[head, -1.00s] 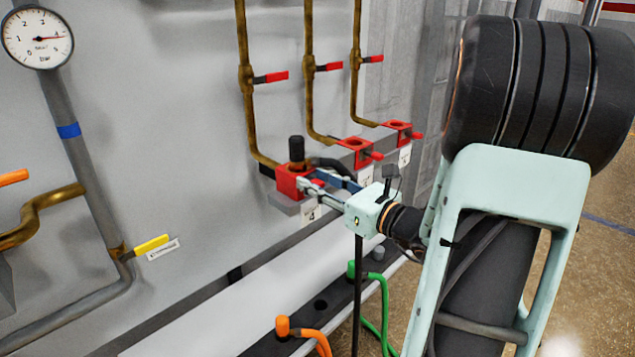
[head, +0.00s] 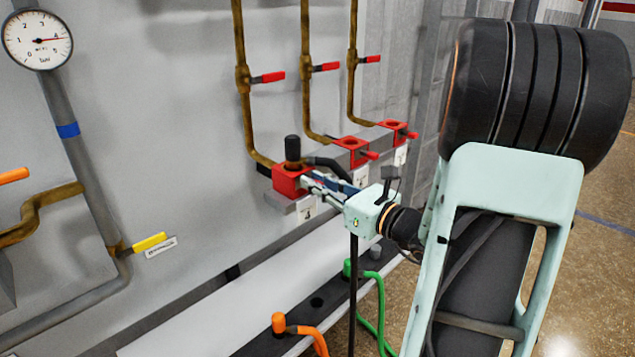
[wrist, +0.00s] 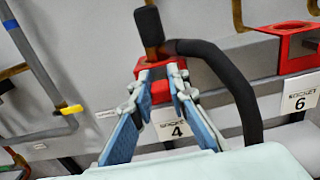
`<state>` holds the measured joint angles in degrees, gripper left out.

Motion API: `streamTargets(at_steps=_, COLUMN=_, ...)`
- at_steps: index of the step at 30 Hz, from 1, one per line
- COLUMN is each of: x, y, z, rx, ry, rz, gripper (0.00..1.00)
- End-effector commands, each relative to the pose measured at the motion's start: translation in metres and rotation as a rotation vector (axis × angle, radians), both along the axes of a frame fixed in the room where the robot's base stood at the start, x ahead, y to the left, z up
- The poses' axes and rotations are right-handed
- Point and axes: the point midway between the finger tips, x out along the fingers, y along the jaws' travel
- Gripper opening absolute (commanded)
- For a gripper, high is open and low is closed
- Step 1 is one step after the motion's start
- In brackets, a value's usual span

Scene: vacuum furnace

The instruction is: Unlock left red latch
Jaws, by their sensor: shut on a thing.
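The left red latch block (head: 288,181) sits on a grey ledge above the label marked 4. A black plug (head: 292,150) stands upright in it, with a black hose curving off to the right. In the wrist view the red block (wrist: 150,66) is just beyond my fingers, and the plug (wrist: 149,28) rises above it. My gripper (head: 308,183) is at the right front side of the block. In the wrist view my gripper (wrist: 163,72) has its blue-padded fingers closed around the red latch handle (wrist: 173,84), which is mostly hidden between them.
Two more red latch blocks (head: 352,147) (head: 392,128) stand along the ledge to the right, one labelled 6 (wrist: 300,101). The black hose (wrist: 235,75) arches close beside my fingers. Below, a bench holds an orange plug (head: 279,322) and a green plug (head: 347,268) with hoses.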

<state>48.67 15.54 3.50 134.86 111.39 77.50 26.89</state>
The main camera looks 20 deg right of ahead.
Motion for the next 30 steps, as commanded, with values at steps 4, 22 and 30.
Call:
streamTargets(at_steps=4, x=-0.003, y=-0.001, z=-0.003, rx=0.001, ry=0.006, rz=-0.003, gripper=0.0)
streamTargets(at_steps=22, x=-0.005, y=-0.003, z=-0.002, rx=0.001, ry=0.003, rz=-0.004, gripper=0.33)
streamTargets(at_steps=30, x=-0.045, y=-0.019, z=-0.002, rx=0.001, ry=0.005, rz=-0.008, gripper=0.33)
